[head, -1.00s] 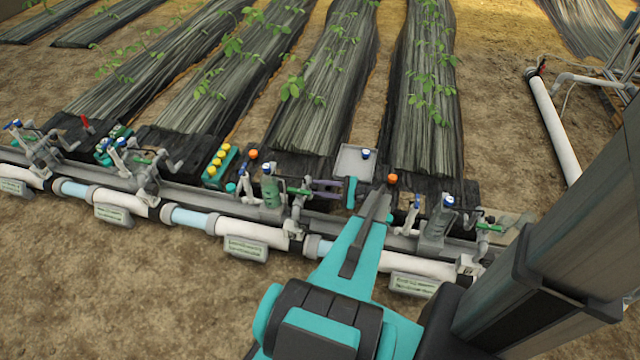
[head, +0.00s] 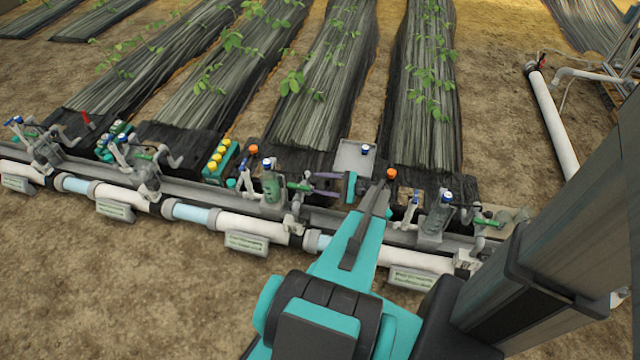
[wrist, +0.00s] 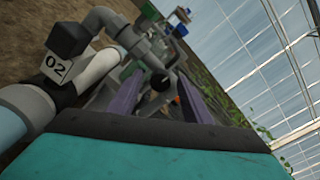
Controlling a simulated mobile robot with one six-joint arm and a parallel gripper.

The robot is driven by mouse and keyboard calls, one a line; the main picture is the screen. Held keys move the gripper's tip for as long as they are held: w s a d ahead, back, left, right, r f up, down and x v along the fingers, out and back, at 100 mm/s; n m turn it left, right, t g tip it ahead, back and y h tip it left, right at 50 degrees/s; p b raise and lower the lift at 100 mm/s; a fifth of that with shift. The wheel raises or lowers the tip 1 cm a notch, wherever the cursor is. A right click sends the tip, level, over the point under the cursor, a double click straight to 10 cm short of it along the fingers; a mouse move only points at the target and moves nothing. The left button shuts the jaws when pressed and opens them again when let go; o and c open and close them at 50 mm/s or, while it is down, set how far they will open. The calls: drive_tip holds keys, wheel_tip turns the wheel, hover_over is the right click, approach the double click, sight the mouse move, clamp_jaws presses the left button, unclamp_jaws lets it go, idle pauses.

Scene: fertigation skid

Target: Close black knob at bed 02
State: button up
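In the wrist view, a round black knob (wrist: 160,80) sits on grey pipework, between my gripper's two purple fingers. My gripper (wrist: 158,88) is open, with a finger on each side of the knob; I cannot tell whether either finger touches it. In the head view, my gripper (head: 315,183) points left at a valve assembly with a green part (head: 298,187). The knob is too small to make out there.
A white pipe (head: 240,224) with grey fittings and label plates runs across the front. A grey tray (head: 352,158) with a blue-capped item lies behind my gripper. A rack of yellow caps (head: 218,158) stands to the left. Bare soil lies in front.

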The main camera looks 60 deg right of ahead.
drive_tip(key=v, duration=0.7)
drive_tip(key=shift+s, duration=0.25)
idle(0.3)
drive_tip(key=shift+d+p, duration=0.1)
drive_tip(key=shift+p, duration=0.25)
